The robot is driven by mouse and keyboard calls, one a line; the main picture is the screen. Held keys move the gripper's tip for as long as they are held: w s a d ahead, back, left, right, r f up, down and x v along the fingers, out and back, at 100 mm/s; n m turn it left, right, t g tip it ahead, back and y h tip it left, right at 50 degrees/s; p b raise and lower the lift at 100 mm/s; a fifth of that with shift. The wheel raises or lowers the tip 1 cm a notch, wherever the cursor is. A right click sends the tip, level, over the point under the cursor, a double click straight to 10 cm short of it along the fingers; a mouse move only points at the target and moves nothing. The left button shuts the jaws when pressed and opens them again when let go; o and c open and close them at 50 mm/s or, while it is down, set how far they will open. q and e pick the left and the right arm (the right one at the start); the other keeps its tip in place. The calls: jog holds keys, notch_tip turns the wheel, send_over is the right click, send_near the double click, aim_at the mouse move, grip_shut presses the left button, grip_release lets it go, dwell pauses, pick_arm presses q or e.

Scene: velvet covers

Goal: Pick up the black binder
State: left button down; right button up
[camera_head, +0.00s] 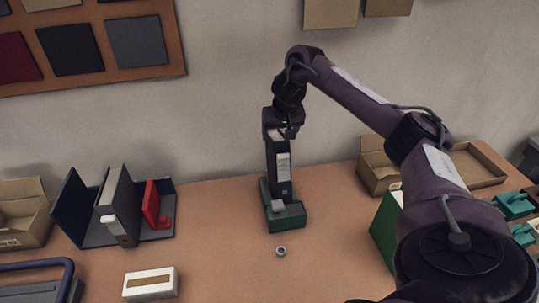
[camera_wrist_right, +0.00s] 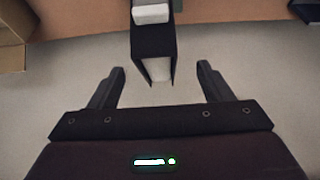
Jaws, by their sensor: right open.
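The black binder (camera_head: 278,165) stands upright in a green holder (camera_head: 285,217) at the middle of the table, with a pale label on its spine. In the right wrist view the top of the binder (camera_wrist_right: 152,38) shows with white pages inside. My right gripper (camera_head: 288,130) is at the top of the binder. In the right wrist view the open fingers of this gripper (camera_wrist_right: 160,83) lie to either side of the binder's upper end, with gaps on both sides. My left gripper is out of view.
At the left stand a dark file rack (camera_head: 80,225) with a grey binder (camera_head: 117,205) and a red item (camera_head: 152,205), and a cardboard box (camera_head: 22,213). A white box (camera_head: 150,284) and a small ring (camera_head: 281,251) lie in front.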

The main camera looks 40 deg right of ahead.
aim_at(280, 139)
jog(key=shift+f, duration=0.7)
jog(key=shift+d+f, duration=0.2)
jog(key=x, duration=0.1)
jog(key=p+x, duration=0.1)
jog(key=x, duration=0.1)
jog(key=p+x, duration=0.1)
jog(key=shift+w+d+f, duration=0.15)
jog(key=shift+w+d, duration=0.15)
jog(key=shift+w, duration=0.05)
jog(key=shift+w+f, duration=0.1)
jog(key=shift+f, duration=0.1)
jog(key=c, duration=0.6)
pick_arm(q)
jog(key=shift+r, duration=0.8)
pick_arm(e)
jog(key=shift+r, duration=0.1)
grip_shut()
